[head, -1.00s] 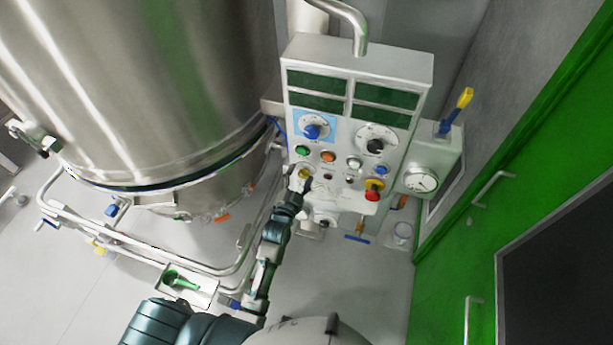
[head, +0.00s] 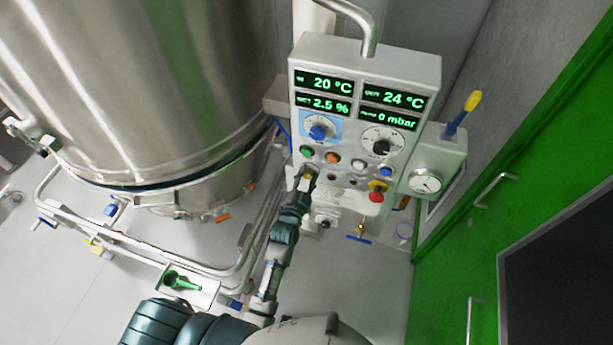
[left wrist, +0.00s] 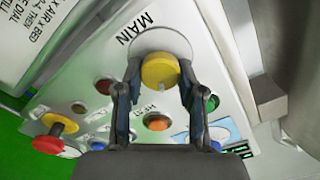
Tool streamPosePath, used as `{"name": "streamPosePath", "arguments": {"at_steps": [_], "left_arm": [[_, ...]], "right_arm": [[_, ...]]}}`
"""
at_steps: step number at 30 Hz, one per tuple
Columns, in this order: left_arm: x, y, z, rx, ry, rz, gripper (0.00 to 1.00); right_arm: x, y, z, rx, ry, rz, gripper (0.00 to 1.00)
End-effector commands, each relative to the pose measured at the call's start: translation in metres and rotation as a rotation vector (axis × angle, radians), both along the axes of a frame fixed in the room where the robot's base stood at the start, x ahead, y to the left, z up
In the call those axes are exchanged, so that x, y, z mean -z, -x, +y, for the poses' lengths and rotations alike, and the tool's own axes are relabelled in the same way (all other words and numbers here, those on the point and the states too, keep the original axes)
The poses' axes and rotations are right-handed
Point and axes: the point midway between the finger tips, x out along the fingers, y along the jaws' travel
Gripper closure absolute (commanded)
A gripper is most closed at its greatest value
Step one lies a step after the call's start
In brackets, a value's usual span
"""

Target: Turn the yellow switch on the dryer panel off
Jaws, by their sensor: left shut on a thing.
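The dryer panel (head: 366,72) is a white box with lit green displays, dials and buttons. The yellow switch (left wrist: 160,70) is a round knob on a pale ring beside the word MAIN in the left wrist view, with a small pale mark on its rim. My left gripper (head: 306,178) is at the panel's lower left corner and mostly hides this switch in the head view. In the left wrist view its fingers stand on both sides of the knob, shut on it. My right gripper is not in view.
A red stop button (head: 376,197) on a yellow base, a blue dial (head: 318,132) and a black dial (head: 381,147) share the panel. A large steel vessel (head: 140,90) stands left, a green door (head: 460,240) right.

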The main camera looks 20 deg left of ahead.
Motion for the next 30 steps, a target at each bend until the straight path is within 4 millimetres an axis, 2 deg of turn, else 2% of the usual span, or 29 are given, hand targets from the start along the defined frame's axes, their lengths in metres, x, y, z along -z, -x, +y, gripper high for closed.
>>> {"name": "streamPosePath", "arguments": {"at_steps": [1, 11, 30], "left_arm": [[0.0107, 0.002, 0.0041, -0.005, 0.004, 0.023, 0.96], [0.0129, 0.0027, 0.0049, -0.007, 0.182, 0.035, 0.96], [0.0129, 0.0027, 0.0044, -0.008, 0.765, 0.056, 0.96]], "right_arm": [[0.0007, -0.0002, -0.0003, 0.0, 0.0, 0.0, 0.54], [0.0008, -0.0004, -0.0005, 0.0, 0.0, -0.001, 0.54], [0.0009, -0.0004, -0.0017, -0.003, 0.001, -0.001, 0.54]]}}
